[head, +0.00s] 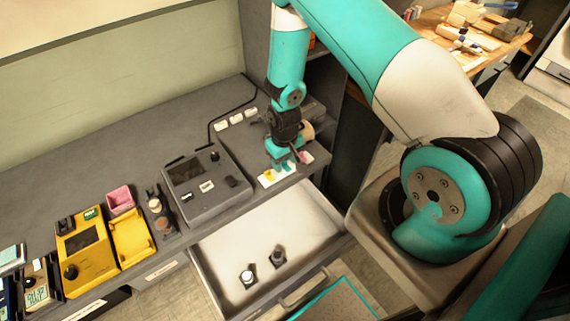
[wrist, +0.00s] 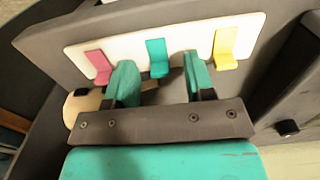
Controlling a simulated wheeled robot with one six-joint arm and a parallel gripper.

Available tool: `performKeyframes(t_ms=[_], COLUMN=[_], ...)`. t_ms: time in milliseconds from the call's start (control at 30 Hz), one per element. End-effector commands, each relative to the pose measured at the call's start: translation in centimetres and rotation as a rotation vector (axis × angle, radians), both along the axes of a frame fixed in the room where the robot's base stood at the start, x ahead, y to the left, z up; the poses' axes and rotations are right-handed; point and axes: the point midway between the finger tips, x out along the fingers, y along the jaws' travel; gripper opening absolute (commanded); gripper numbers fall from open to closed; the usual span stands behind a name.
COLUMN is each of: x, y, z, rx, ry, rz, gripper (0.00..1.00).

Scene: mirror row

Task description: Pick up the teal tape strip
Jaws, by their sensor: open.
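The teal tape strip (wrist: 157,57) is the middle one of three on a white card (wrist: 192,37). A pink strip (wrist: 98,66) is on its left and a yellow strip (wrist: 226,48) on its right in the wrist view. My gripper (wrist: 160,68) is open, its teal fingers on either side of the teal strip's lower end with gaps showing. I cannot tell whether the fingers reach its depth. In the head view my gripper (head: 283,163) is over the white card (head: 277,175) at the counter's front edge, and the teal strip is hard to separate from my fingers.
A grey device (head: 205,185) stands left of my gripper. A yellow device (head: 85,245) and a pink container (head: 121,199) are farther left. Several white blocks (head: 236,118) lie behind, near a black cable.

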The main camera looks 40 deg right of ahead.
Motion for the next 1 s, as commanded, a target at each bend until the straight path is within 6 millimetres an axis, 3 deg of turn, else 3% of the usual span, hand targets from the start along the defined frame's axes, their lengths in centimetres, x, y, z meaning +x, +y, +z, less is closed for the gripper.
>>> performKeyframes(t_ms=[67, 267, 767, 1000], x=[0.0, 0.0, 0.1, 0.2], y=[0.0, 0.0, 0.0, 0.0], z=[0.0, 0.0, 0.5, 3.6], rx=[0.0, 0.0, 0.0, 0.0], ry=[0.0, 0.0, -0.002, -0.006], rz=[0.0, 0.0, 0.0, 0.0], gripper=[0.47, 0.01, 0.0, 0.0])
